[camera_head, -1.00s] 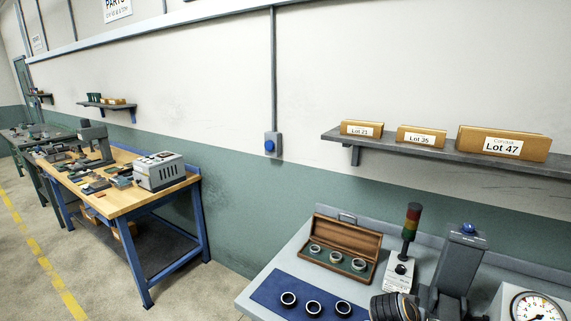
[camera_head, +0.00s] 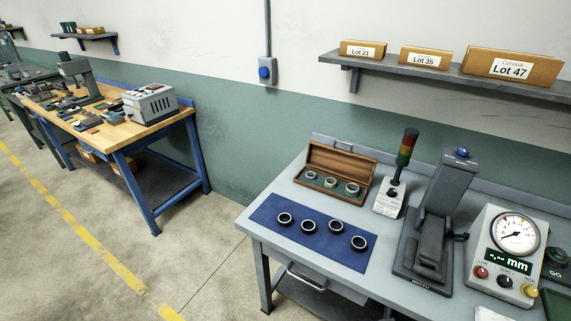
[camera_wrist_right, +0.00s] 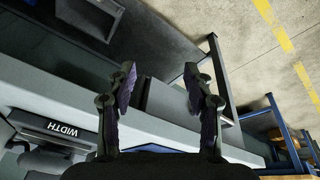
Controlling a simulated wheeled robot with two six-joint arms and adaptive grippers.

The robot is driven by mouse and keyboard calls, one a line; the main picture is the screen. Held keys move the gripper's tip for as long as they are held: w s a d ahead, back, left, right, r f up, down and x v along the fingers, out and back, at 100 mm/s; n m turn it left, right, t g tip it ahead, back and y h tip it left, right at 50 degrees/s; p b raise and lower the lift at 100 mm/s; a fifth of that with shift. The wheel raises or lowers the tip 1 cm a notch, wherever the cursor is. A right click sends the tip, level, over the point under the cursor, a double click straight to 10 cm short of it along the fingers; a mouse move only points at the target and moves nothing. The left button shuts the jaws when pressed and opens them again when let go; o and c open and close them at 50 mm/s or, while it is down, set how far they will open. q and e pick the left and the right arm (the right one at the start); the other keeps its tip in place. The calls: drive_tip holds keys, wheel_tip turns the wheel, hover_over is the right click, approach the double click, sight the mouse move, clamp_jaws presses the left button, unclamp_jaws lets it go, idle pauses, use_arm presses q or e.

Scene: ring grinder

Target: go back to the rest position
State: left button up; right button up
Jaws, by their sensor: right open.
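My right gripper (camera_wrist_right: 160,95) is open and empty in the right wrist view, its two fingers apart with the grey bench edge and the floor behind them. Neither of my grippers shows in the head view. On the grey bench (camera_head: 262,232), several dark-rimmed rings (camera_head: 308,226) lie in a row on a blue mat (camera_head: 345,259). An open wooden case (camera_head: 342,158) behind the mat holds several rings in a green lining.
A signal tower (camera_head: 403,160), a dark press-like device (camera_head: 440,215) and a dial gauge box (camera_head: 515,232) stand on the bench. A shelf (camera_head: 445,75) with lot boxes is on the wall. A wooden workbench (camera_head: 140,135) stands left; floor lies between.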

drive_tip(key=s+d+f+g+b, duration=0.1)
drive_tip(key=s+f+b, duration=0.25)
drive_tip(key=f, duration=1.05)
drive_tip(key=s+d+f+b, duration=0.15)
drive_tip(key=f+b, duration=0.25)
drive_tip(key=f, duration=1)
drive_tip(key=s+f+g+b, duration=0.1)
drive_tip(key=s+f+b, duration=0.4)
drive_tip(key=s+f, duration=1.2)
wheel_tip(320, 180, down, 2)
drive_tip(key=shift+s+d+f+m, duration=0.1)
drive_tip(key=shift+s+d+m, duration=0.15)
drive_tip(key=shift+d+m, duration=0.05)
